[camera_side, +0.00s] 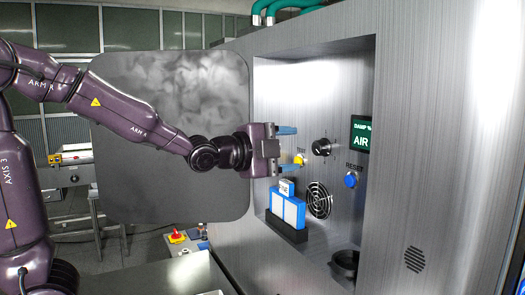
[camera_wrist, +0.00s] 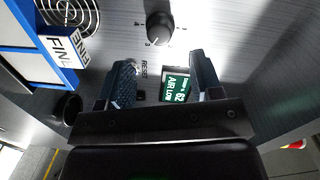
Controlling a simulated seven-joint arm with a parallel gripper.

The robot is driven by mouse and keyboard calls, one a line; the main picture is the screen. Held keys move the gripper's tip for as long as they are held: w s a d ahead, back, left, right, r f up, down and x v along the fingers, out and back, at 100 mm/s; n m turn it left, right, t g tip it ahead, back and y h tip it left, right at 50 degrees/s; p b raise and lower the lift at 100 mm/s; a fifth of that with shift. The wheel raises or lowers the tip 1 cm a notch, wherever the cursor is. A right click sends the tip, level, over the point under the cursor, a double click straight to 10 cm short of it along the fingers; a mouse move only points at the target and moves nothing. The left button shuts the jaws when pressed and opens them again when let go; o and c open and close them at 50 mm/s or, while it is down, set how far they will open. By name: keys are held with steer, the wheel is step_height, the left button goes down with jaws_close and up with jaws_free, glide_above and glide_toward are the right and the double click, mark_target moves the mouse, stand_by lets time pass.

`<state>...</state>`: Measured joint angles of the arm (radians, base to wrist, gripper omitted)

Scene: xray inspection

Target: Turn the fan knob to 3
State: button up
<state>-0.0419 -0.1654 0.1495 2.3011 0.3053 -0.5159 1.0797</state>
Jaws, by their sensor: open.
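The black fan knob (camera_side: 321,147) sticks out of the brushed-metal panel inside the recess.
A green display (camera_side: 361,134) reads AIR, with LOW and 62 legible in the wrist view. A blue RESET button (camera_side: 351,180), a yellow button (camera_side: 299,160), a round fan grille (camera_side: 319,200) and a blue-framed filter (camera_side: 287,208) labelled FINE crowd the panel. A dark cup (camera_side: 345,263) sits low.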

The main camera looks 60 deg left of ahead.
steer(key=s, duration=0.6)
steer(key=shift+s+d+r, duration=0.15)
steer(key=shift+s+r, duration=0.05)
steer(key=shift+s, duration=0.05)
steer(key=s+f+n+g+y, duration=0.1)
steer(key=s+f+n+g, duration=0.3)
steer(key=f+n+g, duration=0.3)
steer(key=s+d+f+n+g+h, duration=0.1)
steer(key=s+d+f+n+g, duration=0.1)
steer(key=s+d+n+g, duration=0.2)
steer(key=s+d+n, duration=0.1)
steer(key=s+n, duration=0.2)
steer(key=s, duration=0.4)
steer(key=shift+d+f+n+g+h, duration=0.2)
steer(key=shift+d+n+g+h, duration=0.05)
steer(key=shift+n+g+h, duration=0.05)
